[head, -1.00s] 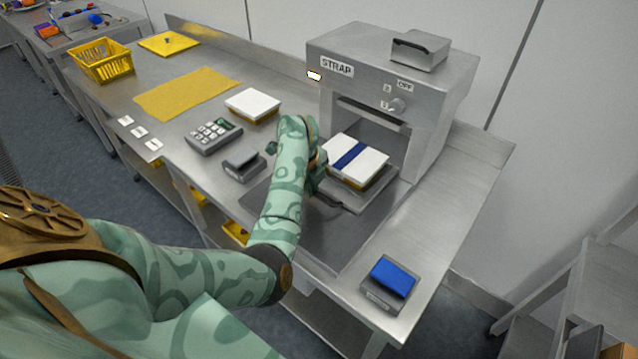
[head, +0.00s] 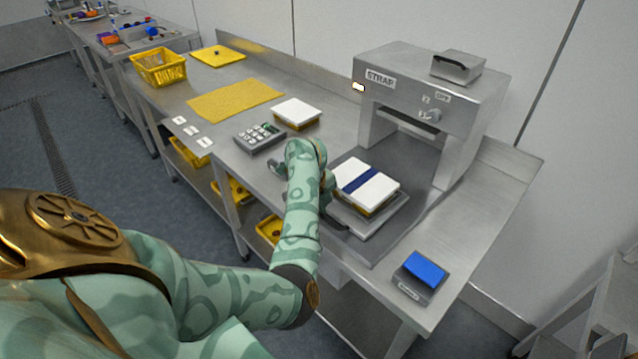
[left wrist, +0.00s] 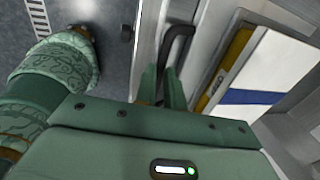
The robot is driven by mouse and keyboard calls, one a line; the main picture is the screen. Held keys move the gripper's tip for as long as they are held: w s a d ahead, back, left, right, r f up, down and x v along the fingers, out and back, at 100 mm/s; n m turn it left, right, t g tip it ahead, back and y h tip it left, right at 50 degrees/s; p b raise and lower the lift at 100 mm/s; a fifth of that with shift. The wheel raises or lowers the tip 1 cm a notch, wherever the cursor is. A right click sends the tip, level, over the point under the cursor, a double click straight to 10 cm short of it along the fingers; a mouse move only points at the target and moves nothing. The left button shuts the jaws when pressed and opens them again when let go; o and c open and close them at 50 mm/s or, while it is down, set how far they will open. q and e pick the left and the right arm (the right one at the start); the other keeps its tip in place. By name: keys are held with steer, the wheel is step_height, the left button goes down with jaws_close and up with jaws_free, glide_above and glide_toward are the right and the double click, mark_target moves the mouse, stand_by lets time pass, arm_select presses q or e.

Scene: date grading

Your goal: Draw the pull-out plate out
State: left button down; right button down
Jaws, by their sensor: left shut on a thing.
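The pull-out plate (head: 376,230) is a grey metal sheet in front of the strapping machine (head: 476,92), drawn well clear of its opening. A box with a white lid and a dark blue band (head: 368,186) sits on it. The plate's dark handle (head: 336,225) is at its front left edge. My left gripper (head: 326,198) is at this handle, partly hidden by my arm. In the left wrist view, its green fingers (left wrist: 162,88) are shut on the black handle (left wrist: 180,42), beside the banded box (left wrist: 262,75). My right gripper is not in view.
A grey unit with a blue top (head: 424,268) stands near the front right of the bench. A keypad (head: 260,138), a white-lidded box (head: 297,112), a yellow mat (head: 236,99) and a yellow basket (head: 158,68) lie to the left. The bench right of the machine is clear.

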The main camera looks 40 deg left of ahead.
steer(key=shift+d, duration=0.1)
arm_select(q)
steer(key=c, duration=1.5)
jaws_free()
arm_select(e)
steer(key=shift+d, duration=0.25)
